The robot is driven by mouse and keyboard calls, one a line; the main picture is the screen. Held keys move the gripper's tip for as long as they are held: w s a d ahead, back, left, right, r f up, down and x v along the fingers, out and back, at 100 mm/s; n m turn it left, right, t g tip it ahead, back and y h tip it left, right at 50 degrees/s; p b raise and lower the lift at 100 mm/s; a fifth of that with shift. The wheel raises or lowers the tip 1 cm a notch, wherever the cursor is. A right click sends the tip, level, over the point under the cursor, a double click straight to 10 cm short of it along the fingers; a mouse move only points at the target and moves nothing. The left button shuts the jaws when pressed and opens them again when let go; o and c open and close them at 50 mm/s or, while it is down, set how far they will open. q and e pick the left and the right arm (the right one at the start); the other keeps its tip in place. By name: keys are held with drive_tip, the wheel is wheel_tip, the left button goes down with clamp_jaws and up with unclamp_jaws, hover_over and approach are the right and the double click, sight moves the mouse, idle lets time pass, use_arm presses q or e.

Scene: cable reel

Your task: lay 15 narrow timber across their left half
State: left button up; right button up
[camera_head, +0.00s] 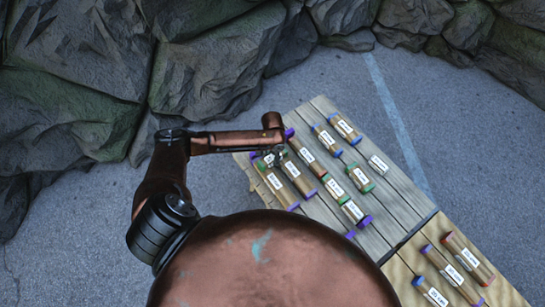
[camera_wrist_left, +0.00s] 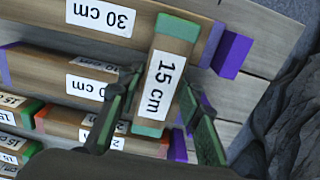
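A short timber with green ends, labelled 15 cm (camera_wrist_left: 160,75), lies crosswise over long purple-ended timbers in the left wrist view. In the head view the left gripper (camera_head: 272,155) is over the left end of the pale plank platform (camera_head: 395,207). The long timbers labelled 30 cm (camera_wrist_left: 100,17) have purple ends and lie side by side beneath. The held timber is mostly hidden by my arm in the head view. My right gripper is not in view.
Several green-ended timbers (camera_head: 359,178) and blue-ended timbers (camera_head: 345,128) lie on the platform. More timbers (camera_head: 451,272) lie on a second, yellower platform (camera_head: 507,294) at lower right. Rocks (camera_head: 215,75) border the asphalt behind and left.

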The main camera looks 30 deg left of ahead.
use_arm(q)
drive_tip(key=o, duration=0.4)
drive_tip(key=shift+c, duration=0.2)
